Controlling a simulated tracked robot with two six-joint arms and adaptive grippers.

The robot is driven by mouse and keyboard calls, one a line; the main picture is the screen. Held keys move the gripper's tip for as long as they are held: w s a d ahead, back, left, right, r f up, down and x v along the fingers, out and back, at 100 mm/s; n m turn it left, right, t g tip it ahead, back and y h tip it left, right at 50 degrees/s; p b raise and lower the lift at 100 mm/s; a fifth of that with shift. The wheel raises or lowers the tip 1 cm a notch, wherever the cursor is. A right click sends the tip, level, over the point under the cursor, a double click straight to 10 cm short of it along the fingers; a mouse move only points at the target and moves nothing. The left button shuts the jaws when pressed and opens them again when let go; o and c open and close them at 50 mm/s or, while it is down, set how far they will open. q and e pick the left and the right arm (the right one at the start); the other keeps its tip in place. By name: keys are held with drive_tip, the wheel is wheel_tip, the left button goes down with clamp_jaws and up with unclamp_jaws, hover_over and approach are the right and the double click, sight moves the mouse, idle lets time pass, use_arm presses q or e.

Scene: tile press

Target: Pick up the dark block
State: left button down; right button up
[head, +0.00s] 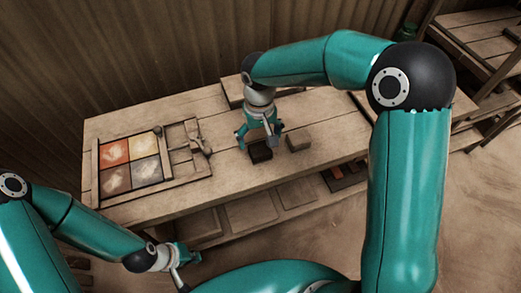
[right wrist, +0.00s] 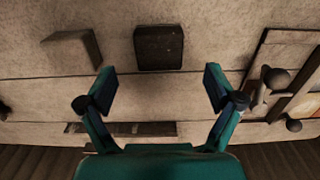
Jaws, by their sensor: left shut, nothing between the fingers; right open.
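The dark block (head: 260,152) lies on the wooden table (head: 235,180), near the middle of its front part. In the right wrist view the dark block (right wrist: 159,47) lies beyond the fingertips, roughly centred between them. My right gripper (head: 258,140) points down over the table just behind the block; its fingers are open and empty. It also shows in the right wrist view (right wrist: 160,82), with the two fingers wide apart. Contact between fingers and block cannot be made out. My left gripper (head: 185,266) is low in front of the table, away from the block, shut and empty.
A framed tray (head: 96,172) with coloured square tiles and an attached wooden frame with a handle stands on the left. Slabs lie on the lower shelf (head: 250,212). Bare tabletop lies left of the dark block.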

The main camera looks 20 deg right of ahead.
sight(260, 148)
drive_tip(key=shift+f+p, duration=0.6)
drive_tip(key=shift+f, duration=2.4)
drive_tip(key=c, duration=1.3)
drive_tip(key=shift+o, duration=0.2)
drive_tip(key=shift+r, duration=0.15)
wheel_tip(260, 148, up, 20)
drive_tip(key=shift+b, duration=0.4)
